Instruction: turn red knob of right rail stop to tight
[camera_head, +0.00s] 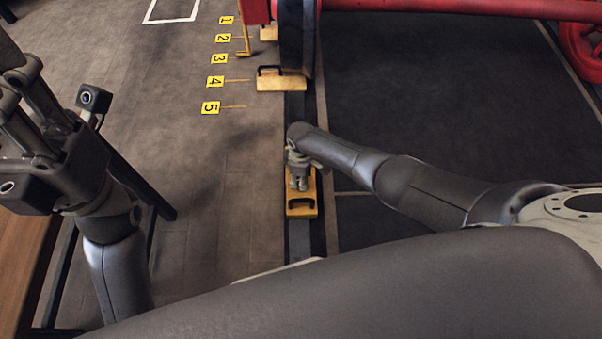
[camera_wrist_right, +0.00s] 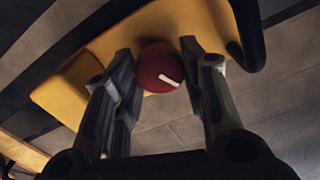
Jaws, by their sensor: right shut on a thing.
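The right rail stop (camera_head: 303,208) is a yellow block with a black handle, sitting on the dark rail. It also fills the upper part of the right wrist view (camera_wrist_right: 165,30). Its red knob (camera_wrist_right: 160,68) is round with a white pointer mark, slanting down to the right in that view. My right gripper (camera_wrist_right: 158,85) is shut on the knob, one finger on each side. In the head view my right gripper (camera_head: 299,178) comes down over the stop and hides the knob. My left gripper (camera_head: 22,92) is raised at the left, away from the stop; its fingertips are unclear.
Another yellow stop (camera_head: 283,83) with a black handle sits farther up the rail by a dark wheel (camera_head: 297,38). Numbered yellow floor markers (camera_head: 211,107) line the rail's left. A wooden bench (camera_head: 20,270) stands at the left edge.

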